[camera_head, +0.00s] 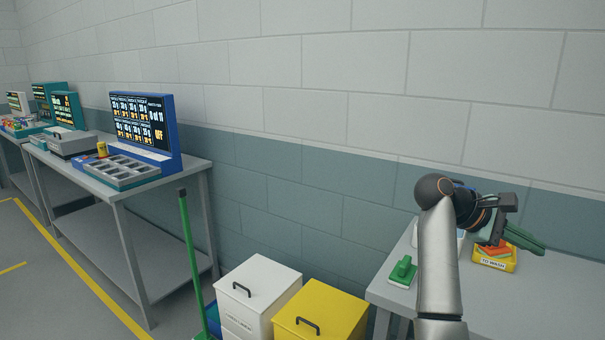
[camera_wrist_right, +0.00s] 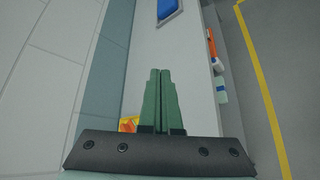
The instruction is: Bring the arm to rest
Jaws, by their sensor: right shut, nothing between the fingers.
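My right arm (camera_head: 438,260) reaches up over the right-hand table in the head view. Its gripper (camera_head: 541,248) has green fingers and points to the right, beside and partly in front of a yellow bin marked "TO WASH". In the right wrist view, the two green fingers (camera_wrist_right: 160,73) lie side by side, shut with nothing between them. Past the fingertips is the pale table top. My left gripper is in neither view.
The yellow bin (camera_head: 494,264) holds orange and green items. A green-handled block (camera_head: 402,272) lies on the grey table (camera_head: 383,287). White (camera_head: 259,282) and yellow (camera_head: 335,308) lidded boxes and a green pole (camera_head: 191,250) stand left. A wall runs behind.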

